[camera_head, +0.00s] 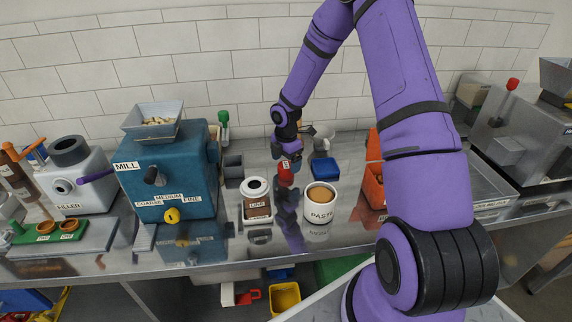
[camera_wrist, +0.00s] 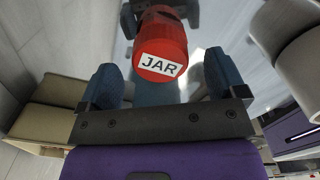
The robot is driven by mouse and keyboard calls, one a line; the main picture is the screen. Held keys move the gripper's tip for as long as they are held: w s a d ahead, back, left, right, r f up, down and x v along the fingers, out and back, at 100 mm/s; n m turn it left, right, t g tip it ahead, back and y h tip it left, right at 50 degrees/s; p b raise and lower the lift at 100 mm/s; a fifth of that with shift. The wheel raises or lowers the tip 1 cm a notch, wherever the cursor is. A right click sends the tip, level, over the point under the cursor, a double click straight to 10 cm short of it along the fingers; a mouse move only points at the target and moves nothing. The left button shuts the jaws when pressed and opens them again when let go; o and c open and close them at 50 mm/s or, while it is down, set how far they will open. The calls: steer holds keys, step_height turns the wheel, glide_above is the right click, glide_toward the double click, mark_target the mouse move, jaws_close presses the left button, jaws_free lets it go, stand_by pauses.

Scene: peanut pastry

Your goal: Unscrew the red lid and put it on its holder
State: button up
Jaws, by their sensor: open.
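The red lid (camera_head: 285,172) is a small red cylinder above the steel counter; its white label reads JAR in the wrist view (camera_wrist: 162,42). My gripper (camera_head: 289,152) is just above it in the head view, pointing down. In the wrist view my gripper (camera_wrist: 161,78) is open, with one blue finger on each side of the lid and gaps visible. A dark clamp-like part (camera_head: 287,193) is below the lid; what it holds is unclear. A white ring-topped item (camera_head: 256,187) with a brown label stands to the left. I cannot tell which thing is the lid's holder.
A white PASTE cup (camera_head: 320,206) stands close on the right, with an orange-red bin (camera_head: 373,180) beyond it. A blue box (camera_head: 326,168) lies behind. The teal mill (camera_head: 178,165) and white filler (camera_head: 80,182) occupy the left. The counter's front strip is mostly clear.

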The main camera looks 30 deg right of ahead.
step_height(320, 180, up, 9)
stand_by(0.3)
steer(key=shift+r, duration=0.1)
stand_by(0.7)
step_height(320, 180, up, 12)
steer(key=m+h, duration=0.2)
steer(key=m, duration=0.2)
glide_above(286, 165)
steer(key=s+a, duration=0.2)
steer(key=s, duration=0.3)
steer(key=s+a+r+m+t, duration=0.25)
steer(key=s+r+m, duration=0.35)
steer(key=s+r, duration=0.3)
steer(key=s+a+r+m+t, duration=0.1)
steer(key=s+r+m, duration=0.2)
steer(key=s, duration=0.3)
steer(key=s+a+r+m+y, duration=0.1)
steer(key=s+a+r+m, duration=0.1)
steer(key=s, duration=0.5)
steer(key=s+a+r+m+t+y, duration=0.1)
steer(key=s+a+r+m, duration=0.1)
steer(key=s+r+m, duration=0.2)
steer(key=s+m, duration=0.1)
steer(key=s, duration=0.2)
steer(key=shift+r+t, duration=0.2)
steer(key=shift+t, duration=0.15)
